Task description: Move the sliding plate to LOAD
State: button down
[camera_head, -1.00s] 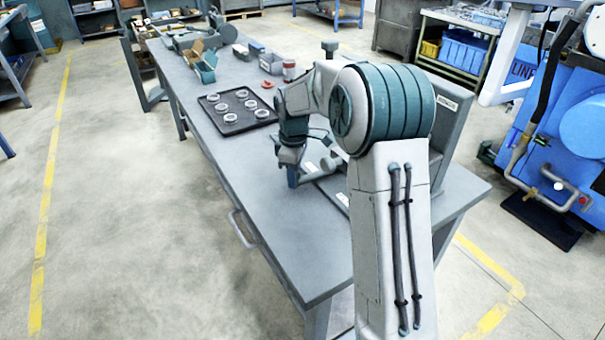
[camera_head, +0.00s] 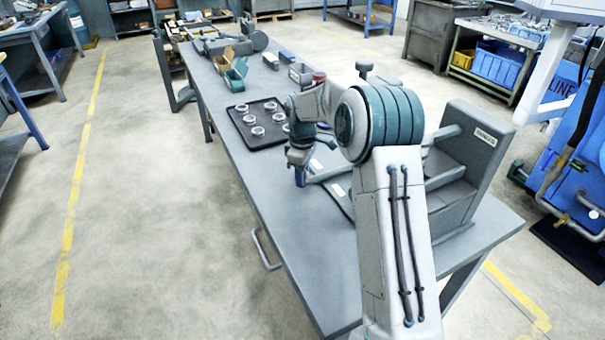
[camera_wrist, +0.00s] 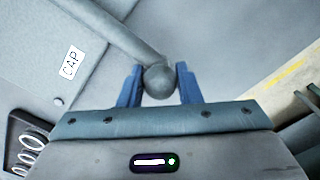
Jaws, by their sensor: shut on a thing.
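My gripper (camera_head: 300,178) is at the end of a grey bar (camera_head: 326,172) beside the grinder fixture on the bench. In the wrist view, the blue fingers of my gripper (camera_wrist: 159,84) stand on both sides of a round grey knob (camera_wrist: 160,82), shut on it. The knob ends a grey bar (camera_wrist: 122,35) coming from the upper left. A grey plate labelled CAP (camera_wrist: 40,50) lies left of the bar. In the head view, my arm hides part of the fixture (camera_head: 482,160). I cannot tell which part is the sliding plate, and no LOAD mark is readable.
A black tray (camera_head: 237,126) with several metal rings lies beyond my gripper on the bench (camera_head: 270,205). Small boxes (camera_head: 236,75) stand farther back. A blue machine (camera_head: 570,165) stands on the right. The floor left of the bench is clear.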

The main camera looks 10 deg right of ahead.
jog(key=c, duration=1.1)
grip_release()
jog(key=shift+o, duration=0.2)
notch_tip(320, 180, up, 14)
jog(key=s+d+r+m+t, duration=0.25)
jog(key=s+m, duration=0.45)
jog(key=s, duration=1.2)
jog(key=s+d+f+m, duration=0.1)
jog(key=s+f+m, duration=0.1)
jog(key=s, duration=0.6)
jog(key=s+d+f+m, duration=0.1)
jog(key=s+f+m, duration=0.2)
jog(key=s, duration=0.5)
jog(key=shift+f+m, duration=0.35)
jog(key=shift+m, duration=0.05)
